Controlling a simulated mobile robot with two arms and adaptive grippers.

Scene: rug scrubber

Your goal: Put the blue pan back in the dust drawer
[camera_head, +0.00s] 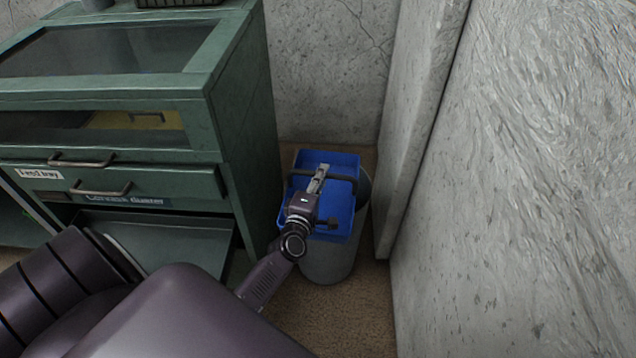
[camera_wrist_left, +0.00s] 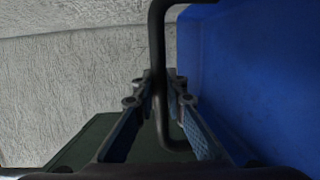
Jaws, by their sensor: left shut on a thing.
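The blue pan (camera_head: 343,165) is at the centre right in the head view, over or on top of a grey round bin (camera_head: 330,262). I cannot tell whether they touch. My left gripper (camera_head: 318,180) is shut on the pan's dark handle (camera_wrist_left: 157,50), which runs between its fingers (camera_wrist_left: 160,105) in the left wrist view. The pan's blue side (camera_wrist_left: 245,75) fills the right of that view. The green cabinet (camera_head: 255,150) stands at left, with a lower open flap or drawer (camera_head: 170,240) below the closed handled drawers. I cannot tell for sure which is the dust drawer. My right gripper is not in view.
A concrete wall (camera_head: 500,180) rises close on the right of the bin, and another wall (camera_head: 330,70) stands behind. The brown floor (camera_head: 360,310) is bare in front of the bin. The cabinet's side edge is close to the pan's left.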

